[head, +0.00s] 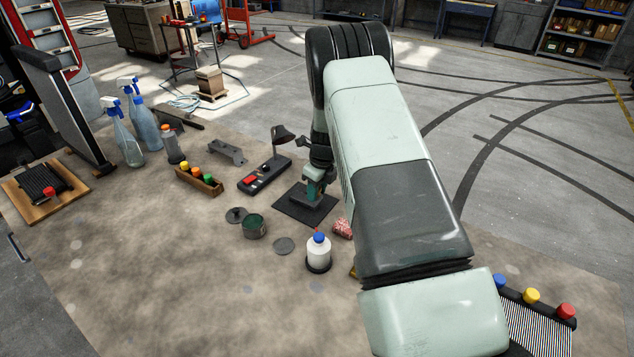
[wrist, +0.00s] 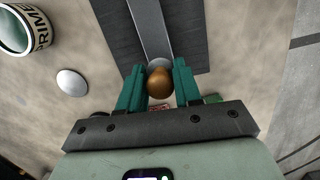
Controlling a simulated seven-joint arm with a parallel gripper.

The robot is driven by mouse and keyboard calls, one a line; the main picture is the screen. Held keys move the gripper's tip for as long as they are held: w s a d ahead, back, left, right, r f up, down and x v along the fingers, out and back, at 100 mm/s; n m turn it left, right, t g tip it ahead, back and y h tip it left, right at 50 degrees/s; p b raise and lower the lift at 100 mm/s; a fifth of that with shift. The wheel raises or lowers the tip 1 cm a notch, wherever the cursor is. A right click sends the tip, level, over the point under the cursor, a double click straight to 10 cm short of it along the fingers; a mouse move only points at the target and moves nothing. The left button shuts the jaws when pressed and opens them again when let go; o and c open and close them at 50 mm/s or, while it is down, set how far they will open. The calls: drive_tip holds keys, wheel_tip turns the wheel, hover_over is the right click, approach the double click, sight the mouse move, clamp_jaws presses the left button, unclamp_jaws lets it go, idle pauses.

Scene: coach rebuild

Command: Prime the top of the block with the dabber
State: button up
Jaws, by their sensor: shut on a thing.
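My gripper (wrist: 160,78) has teal fingers shut on a rounded brown knob (wrist: 160,83), which appears to be the dabber's handle. A pale rounded part shows just beyond the knob, at the near end of a long grey bar, likely the block (wrist: 150,25). I cannot tell whether they touch. The bar lies on a dark mat (wrist: 118,30). In the head view my gripper (head: 315,190) is low over the dark mat (head: 298,212), and the block is hidden or unclear there. The primer tin (head: 254,229) stands open left of the mat; it also shows in the wrist view (wrist: 40,32).
A grey disc (head: 284,246) and a white bottle with a blue cap (head: 318,252) stand nearer. A pink patterned cloth (head: 343,228) lies right of the mat. A lamp (head: 284,134) and switch box (head: 264,175) stand behind left. The front left floor is clear.

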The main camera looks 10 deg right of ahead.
drive_tip(key=shift+f, duration=0.5)
drive_tip(key=shift+w+a+f, duration=0.35)
drive_tip(key=shift+w+f, duration=0.05)
drive_tip(key=shift+f, duration=0.15)
drive_tip(key=shift+w+a, duration=2.45)
drive_tip(key=shift+a, duration=0.15)
drive_tip(key=shift+s+d+r, duration=0.15)
drive_tip(key=shift+s+d, duration=2.7)
drive_tip(key=shift+d, duration=0.2)
drive_tip(key=shift+a+r, duration=0.1)
drive_tip(key=shift+r, duration=3.8)
drive_tip(key=shift+a, duration=0.1)
